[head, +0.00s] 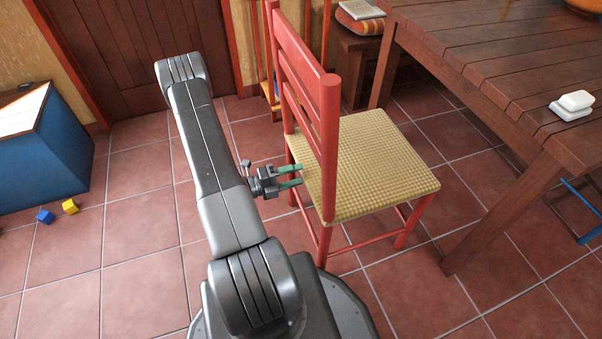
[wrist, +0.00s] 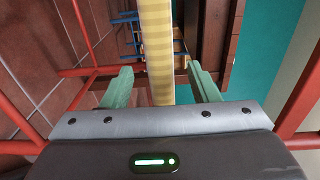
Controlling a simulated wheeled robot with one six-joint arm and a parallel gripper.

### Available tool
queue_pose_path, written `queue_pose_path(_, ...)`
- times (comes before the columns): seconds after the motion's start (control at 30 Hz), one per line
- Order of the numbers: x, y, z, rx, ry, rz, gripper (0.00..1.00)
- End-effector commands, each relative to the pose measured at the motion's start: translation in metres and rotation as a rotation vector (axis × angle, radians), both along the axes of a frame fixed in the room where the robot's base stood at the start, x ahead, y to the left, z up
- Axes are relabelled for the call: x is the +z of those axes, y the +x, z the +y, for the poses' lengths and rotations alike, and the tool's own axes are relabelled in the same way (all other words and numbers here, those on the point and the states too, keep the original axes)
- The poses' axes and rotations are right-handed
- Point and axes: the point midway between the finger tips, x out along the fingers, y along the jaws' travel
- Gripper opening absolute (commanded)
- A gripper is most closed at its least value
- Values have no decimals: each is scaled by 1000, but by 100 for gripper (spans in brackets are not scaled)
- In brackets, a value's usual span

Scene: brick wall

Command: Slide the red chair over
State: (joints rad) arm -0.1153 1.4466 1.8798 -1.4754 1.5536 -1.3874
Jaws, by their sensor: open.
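The red chair (head: 329,135) stands upright on the tiled floor, with a woven yellow seat (head: 375,165) and its slatted backrest toward my arm. My gripper (head: 297,174) is at the backrest side of the seat, level with the seat edge, fingers pointing right. In the wrist view my gripper (wrist: 160,72) has its two green fingers apart. The seat's edge (wrist: 156,40) shows as a yellow strip in the gap between them, nearer the left finger. Red chair bars show on both sides there.
A slatted wooden table (head: 480,50) stands to the right of the chair, its leg (head: 500,215) close by. The floor at lower left is clear.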

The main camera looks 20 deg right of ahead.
Motion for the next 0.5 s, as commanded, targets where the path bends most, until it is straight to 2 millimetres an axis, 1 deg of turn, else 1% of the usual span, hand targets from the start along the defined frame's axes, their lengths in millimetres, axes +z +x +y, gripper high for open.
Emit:
queue_pose_path(0.03, 0, -1, -9, -5, 0, 0, 55)
queue_pose_path(0.2, 0, 0, -28, -3, 1, -1, 55)
queue_pose_path(0.33, 0, 0, -35, -1, 0, -1, 55)
queue_pose_path(0.5, 0, 1, -37, 1, 0, -1, 55)
